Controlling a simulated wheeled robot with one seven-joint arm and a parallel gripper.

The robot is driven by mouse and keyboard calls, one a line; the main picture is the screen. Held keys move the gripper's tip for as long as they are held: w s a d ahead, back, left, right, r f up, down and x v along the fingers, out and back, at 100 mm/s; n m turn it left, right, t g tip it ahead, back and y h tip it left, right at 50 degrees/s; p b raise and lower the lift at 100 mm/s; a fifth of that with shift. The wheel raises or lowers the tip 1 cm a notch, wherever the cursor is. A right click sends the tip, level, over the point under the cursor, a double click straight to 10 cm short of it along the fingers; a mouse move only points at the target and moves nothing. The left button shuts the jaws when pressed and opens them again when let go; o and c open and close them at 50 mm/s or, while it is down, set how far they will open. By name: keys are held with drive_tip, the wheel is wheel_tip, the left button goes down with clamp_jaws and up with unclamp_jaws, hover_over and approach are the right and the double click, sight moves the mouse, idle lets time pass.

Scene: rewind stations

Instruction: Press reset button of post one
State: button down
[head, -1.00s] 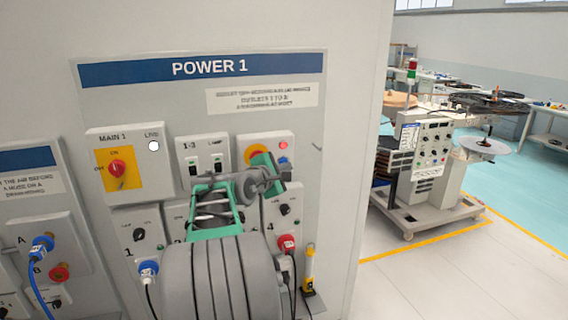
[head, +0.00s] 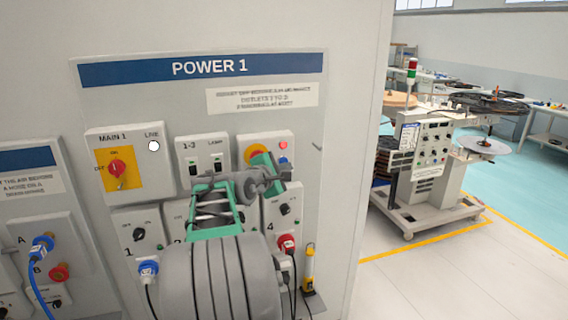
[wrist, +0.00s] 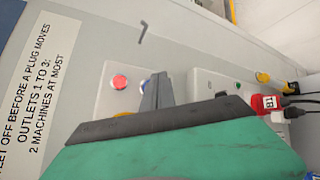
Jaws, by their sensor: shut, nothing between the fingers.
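The POWER 1 panel (head: 115,118) fills the middle of the head view. At its upper right a light grey box (head: 254,139) carries a yellow-ringed control (head: 252,153), a red round lamp or button (head: 283,145) and a small blue button below it, partly hidden by my gripper. No reset label is readable. In the wrist view, the red round piece (wrist: 119,82) is clear and the blue one (wrist: 143,86) shows just beside my fingertips. My gripper (wrist: 157,92) is shut and empty, in front of this box; whether it touches the box I cannot tell.
Left on the panel are the MAIN 1 switch (head: 117,167) and the 1-3 box (head: 203,150). Below are outlets with a blue plug (head: 148,268) and a red plug (head: 287,243). A yellow device (head: 309,268) hangs lower right. Open floor and a wheeled machine (head: 425,175) lie right.

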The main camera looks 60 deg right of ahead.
idle(0.4)
drive_tip(key=shift+w+d+p, duration=0.3)
drive_tip(key=shift+d, duration=0.05)
drive_tip(key=shift+w+d, duration=0.25)
drive_tip(key=shift+w, duration=0.05)
idle(0.6)
idle(0.4)
drive_tip(key=shift+s+a, duration=0.6)
drive_tip(key=shift+s+a+b, duration=0.6)
drive_tip(key=shift+s+a, duration=1.15)
